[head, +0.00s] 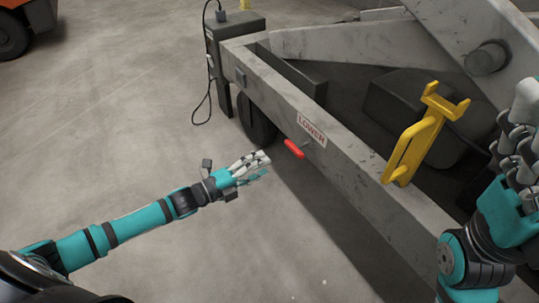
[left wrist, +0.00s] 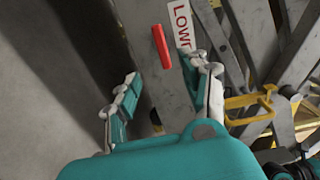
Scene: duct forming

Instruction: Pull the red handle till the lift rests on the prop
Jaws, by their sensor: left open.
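The red handle (head: 294,149) sticks out from the side of the lift's grey frame beam (head: 345,175), beside a LOWER label (head: 311,130). My left gripper (head: 262,160) is open and empty, a little left of the handle and apart from it. In the left wrist view the red handle (left wrist: 161,46) lies ahead of and between the open fingers (left wrist: 165,85). The yellow prop (head: 425,130) stands upright on the lift frame, its forked top free. My right gripper (head: 520,135) is at the right edge, its fingers partly cut off.
A dark control box (head: 228,45) with a hanging cable stands at the lift's far corner, above a wheel (head: 257,122). An orange vehicle (head: 25,22) is at the top left. The concrete floor (head: 120,110) left of the lift is clear.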

